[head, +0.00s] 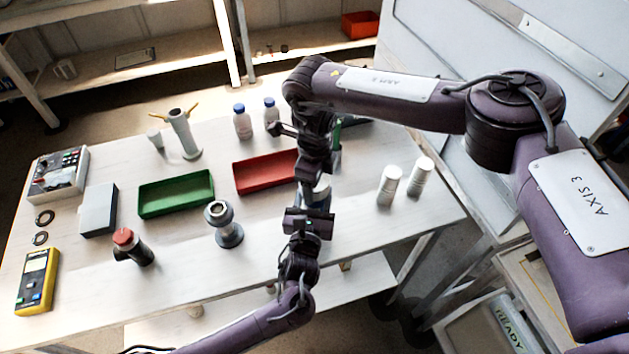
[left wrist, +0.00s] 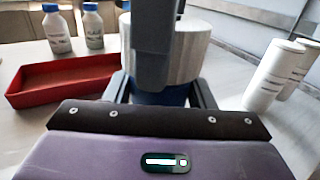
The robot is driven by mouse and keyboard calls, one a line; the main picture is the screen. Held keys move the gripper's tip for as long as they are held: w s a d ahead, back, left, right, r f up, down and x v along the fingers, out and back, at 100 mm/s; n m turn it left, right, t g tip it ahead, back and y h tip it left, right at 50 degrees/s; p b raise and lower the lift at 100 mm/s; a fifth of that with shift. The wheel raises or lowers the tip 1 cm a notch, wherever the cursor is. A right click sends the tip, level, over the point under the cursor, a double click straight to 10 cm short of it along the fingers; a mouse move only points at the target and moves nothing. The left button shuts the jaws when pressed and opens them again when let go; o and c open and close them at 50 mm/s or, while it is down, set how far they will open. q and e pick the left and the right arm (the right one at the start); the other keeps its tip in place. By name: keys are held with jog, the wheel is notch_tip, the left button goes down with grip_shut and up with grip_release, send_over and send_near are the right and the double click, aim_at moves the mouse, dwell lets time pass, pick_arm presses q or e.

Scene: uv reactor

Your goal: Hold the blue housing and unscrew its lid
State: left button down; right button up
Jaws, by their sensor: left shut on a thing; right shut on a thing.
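The blue housing (left wrist: 160,98) stands upright on the table, with a ribbed pale lid (left wrist: 192,52) on top. Only a small part of the housing (head: 320,203) shows in the head view, between my two grippers. My left gripper (head: 312,210) reaches in from the front, low and level, with its fingers on either side of the blue body, shut on it. My right gripper (head: 316,182) comes down from above and is shut on the lid. In the left wrist view its dark grey finger (left wrist: 153,55) covers the lid's left part.
A red tray (head: 262,172) and green tray (head: 177,195) lie left of the housing. Two white canisters (head: 389,186) stand to its right, two blue-capped bottles (head: 242,122) behind. A metal flanged part (head: 224,226) stands at front left. Bare table lies between housing and canisters.

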jog(key=shift+r, duration=0.9)
jog(key=shift+r, duration=2)
pick_arm(q)
jog(key=c, duration=0.6)
grip_release()
jog(key=shift+o, duration=0.2)
jog(key=shift+s, duration=0.1)
